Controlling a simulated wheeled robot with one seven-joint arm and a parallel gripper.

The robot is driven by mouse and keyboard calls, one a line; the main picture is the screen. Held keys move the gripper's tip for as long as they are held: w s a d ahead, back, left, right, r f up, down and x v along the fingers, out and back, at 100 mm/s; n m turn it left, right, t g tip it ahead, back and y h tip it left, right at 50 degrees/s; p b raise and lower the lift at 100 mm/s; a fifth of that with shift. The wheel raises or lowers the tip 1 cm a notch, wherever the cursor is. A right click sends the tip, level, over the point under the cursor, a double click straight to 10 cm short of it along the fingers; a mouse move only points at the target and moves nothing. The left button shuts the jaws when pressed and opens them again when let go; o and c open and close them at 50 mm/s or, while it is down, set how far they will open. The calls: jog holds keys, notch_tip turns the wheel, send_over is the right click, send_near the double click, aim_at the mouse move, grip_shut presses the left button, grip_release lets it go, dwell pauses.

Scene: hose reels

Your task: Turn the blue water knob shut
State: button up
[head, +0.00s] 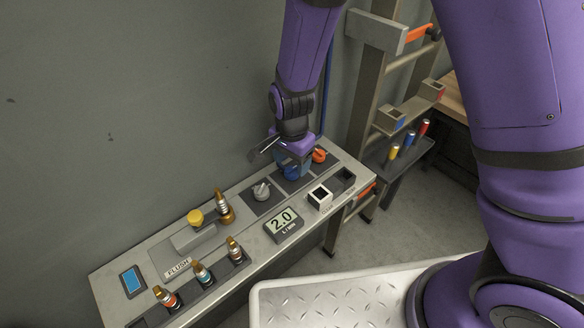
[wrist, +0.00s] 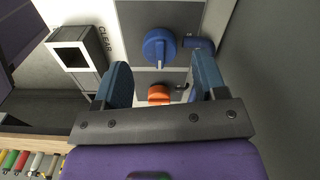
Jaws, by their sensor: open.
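The blue water knob (head: 291,173) sits on a dark plate on the grey bench panel, beside an orange knob (head: 319,155). In the wrist view the blue knob (wrist: 159,46) is round with a raised grip bar and lies beyond the fingertips, roughly between their lines. The orange knob (wrist: 158,94) shows between the fingers, nearer the palm. My gripper (wrist: 160,75) is open, with its two blue-padded fingers apart and nothing between the pads. In the head view my gripper (head: 280,157) is over the knobs and partly hides them. I cannot tell its exact height above them.
A grey knob (head: 261,190) is left of the blue one. Square sockets (head: 320,197) and a 2.0 L/min display (head: 283,223) are in front. Brass fittings (head: 234,248) and a yellow button (head: 195,217) stand further left. A wall rises behind; a metal rack (head: 372,90) stands right.

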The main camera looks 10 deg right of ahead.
aim_at(292, 169)
jog(key=shift+f, duration=1.6)
jog(key=c, duration=0.9)
